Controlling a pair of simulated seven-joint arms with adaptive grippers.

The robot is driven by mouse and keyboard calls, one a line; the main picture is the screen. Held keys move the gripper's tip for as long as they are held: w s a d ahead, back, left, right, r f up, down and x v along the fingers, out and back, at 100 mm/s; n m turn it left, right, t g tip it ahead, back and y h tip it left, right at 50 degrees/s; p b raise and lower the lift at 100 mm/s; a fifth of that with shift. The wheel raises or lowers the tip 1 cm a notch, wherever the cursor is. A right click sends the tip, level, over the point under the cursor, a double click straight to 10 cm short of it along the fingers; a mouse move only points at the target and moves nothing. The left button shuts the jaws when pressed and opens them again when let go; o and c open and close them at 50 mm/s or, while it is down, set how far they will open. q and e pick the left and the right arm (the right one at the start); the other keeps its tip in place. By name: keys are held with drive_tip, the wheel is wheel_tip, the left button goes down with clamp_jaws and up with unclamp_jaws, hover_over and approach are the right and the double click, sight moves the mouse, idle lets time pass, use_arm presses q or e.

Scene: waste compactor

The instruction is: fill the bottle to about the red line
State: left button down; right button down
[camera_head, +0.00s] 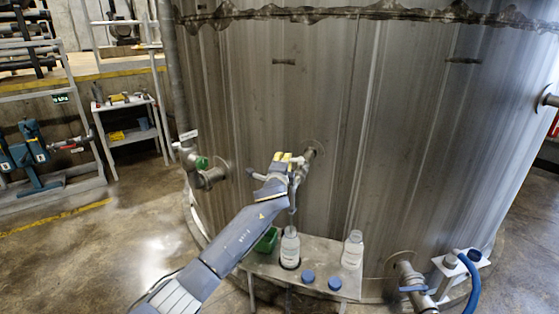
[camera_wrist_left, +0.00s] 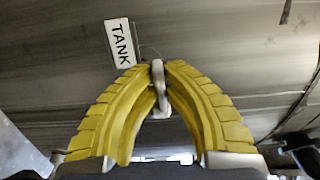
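My left gripper (camera_head: 284,158) is at the sampling tap (camera_head: 308,155) on the tank's side. In the left wrist view its yellow fingers (camera_wrist_left: 159,68) close from both sides on a small grey tap handle (camera_wrist_left: 160,88). A clear bottle (camera_head: 290,249) with a white label stands upright below the tap's spout (camera_head: 292,202), on a metal shelf (camera_head: 322,254). Liquid, its level and a red line on the bottle are too small to make out. A second similar bottle (camera_head: 353,249) stands to the right. My right gripper is out of view.
Two blue caps (camera_head: 308,276) (camera_head: 335,283) lie on the shelf's front. A green container (camera_head: 266,240) is at its left end, partly behind my arm. The big steel tank (camera_head: 420,130) fills the back. A blue hose (camera_head: 473,285) and valve (camera_head: 410,280) are at lower right.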

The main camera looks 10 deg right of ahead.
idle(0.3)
use_arm(q)
drive_tip(key=c, duration=1.5)
unclamp_jaws()
drive_tip(key=shift+s, duration=0.15)
drive_tip(key=v, duration=1.1)
drive_tip(key=shift+s, duration=0.4)
